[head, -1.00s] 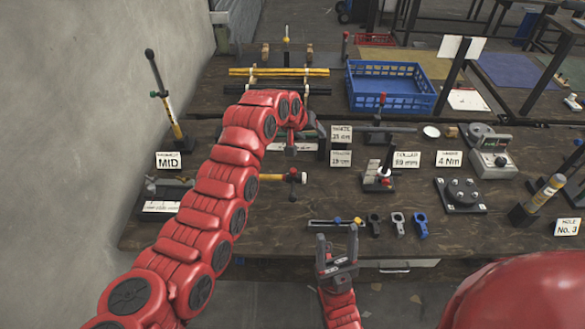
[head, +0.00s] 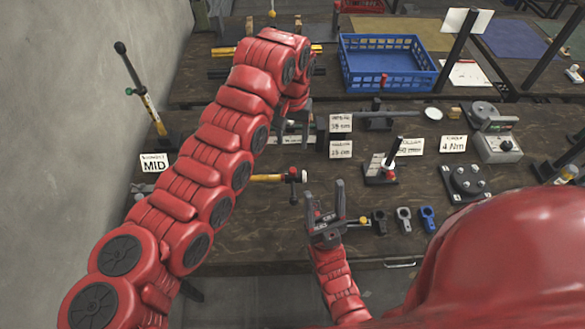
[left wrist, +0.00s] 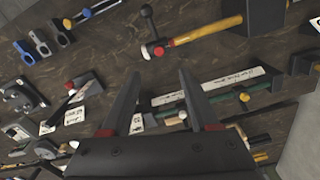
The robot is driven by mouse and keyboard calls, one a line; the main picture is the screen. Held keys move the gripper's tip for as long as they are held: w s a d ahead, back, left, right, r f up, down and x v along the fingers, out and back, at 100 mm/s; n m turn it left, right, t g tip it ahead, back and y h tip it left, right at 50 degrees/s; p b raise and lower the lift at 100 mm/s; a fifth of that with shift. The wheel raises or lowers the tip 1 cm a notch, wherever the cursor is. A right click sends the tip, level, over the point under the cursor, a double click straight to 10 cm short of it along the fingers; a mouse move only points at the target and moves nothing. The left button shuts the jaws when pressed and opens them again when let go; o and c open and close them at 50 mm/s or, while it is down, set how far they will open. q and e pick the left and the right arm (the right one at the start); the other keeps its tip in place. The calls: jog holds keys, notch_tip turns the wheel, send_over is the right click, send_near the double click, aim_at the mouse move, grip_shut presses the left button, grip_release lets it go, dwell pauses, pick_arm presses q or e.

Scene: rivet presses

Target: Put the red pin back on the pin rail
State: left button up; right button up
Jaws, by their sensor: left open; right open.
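No part is clearly identifiable as the red pin or the pin rail. My right gripper (head: 325,195) is open and empty at the bench's front edge.
A hammer (head: 265,178) with a yellow handle lies on the bench, also in the left wrist view (left wrist: 208,30). The blue crate (head: 388,70) is behind. Several small clamps (head: 404,218) line the front edge.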

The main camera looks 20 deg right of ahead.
pick_arm(q)
jog(key=p, duration=0.1)
send_over(293, 170)
notch_tip(293, 170, down, 7)
jog(key=shift+a+f, duration=0.1)
notch_tip(293, 170, down, 4)
jog(key=p, duration=0.3)
jog(key=shift+r, duration=0.25)
jog(key=shift+f+p, duration=0.3)
jog(key=shift+f, duration=0.45)
jog(key=shift+w+f, duration=0.1)
jog(key=shift+f, duration=0.15)
grip_shut()
